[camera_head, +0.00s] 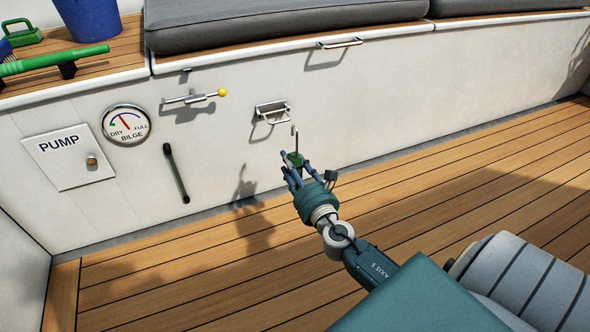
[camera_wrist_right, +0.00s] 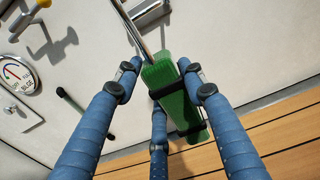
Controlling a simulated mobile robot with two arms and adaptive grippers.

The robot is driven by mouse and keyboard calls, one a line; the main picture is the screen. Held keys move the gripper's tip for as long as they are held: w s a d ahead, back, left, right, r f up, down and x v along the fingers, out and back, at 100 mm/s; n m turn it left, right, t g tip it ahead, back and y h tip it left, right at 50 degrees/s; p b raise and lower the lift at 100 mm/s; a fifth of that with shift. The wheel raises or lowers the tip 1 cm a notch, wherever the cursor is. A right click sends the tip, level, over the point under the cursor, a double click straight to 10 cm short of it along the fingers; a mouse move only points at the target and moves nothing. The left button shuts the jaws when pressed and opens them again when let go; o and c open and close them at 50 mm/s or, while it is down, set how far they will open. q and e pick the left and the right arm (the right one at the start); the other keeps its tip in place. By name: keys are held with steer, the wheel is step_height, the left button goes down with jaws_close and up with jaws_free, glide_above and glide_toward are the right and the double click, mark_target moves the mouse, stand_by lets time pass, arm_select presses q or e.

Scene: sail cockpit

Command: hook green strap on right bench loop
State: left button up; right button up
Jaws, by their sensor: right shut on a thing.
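The green strap (camera_head: 296,158) is between the fingers of my right gripper (camera_head: 293,162), which is shut on it. In the right wrist view the strap (camera_wrist_right: 180,100) shows as a bright green piece with dark bands. A thin metal hook (camera_head: 295,138) rises from its upper end. A metal loop on a bracket (camera_head: 271,112) is on the white bench front, above and slightly left of the hook. In the head view the hook looks apart from it. In the wrist view the loop (camera_wrist_right: 148,12) is cut by the top edge. My left gripper is out of view.
A lever with a yellow knob (camera_head: 222,92), a bilge gauge (camera_head: 126,124), a pump panel (camera_head: 70,157) and a dark green bar (camera_head: 176,172) are on the bench front to the left. A metal handle (camera_head: 340,43) sits higher up. The wooden floor (camera_head: 440,180) is clear.

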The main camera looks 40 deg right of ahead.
steer(key=w+d+f+b, duration=0.1)
steer(key=w+b, duration=0.1)
steer(key=w, duration=0.3)
steer(key=w+d+f+b, duration=0.1)
steer(key=w+f+b, duration=0.1)
steer(key=w, duration=0.3)
steer(key=shift+w+d+f+b, duration=0.25)
steer(key=shift+d+b, duration=0.05)
steer(key=shift+b, duration=0.1)
stand_by(0.5)
stand_by(0.3)
steer(key=o, duration=1.5)
steer(key=shift+s+f, duration=0.1)
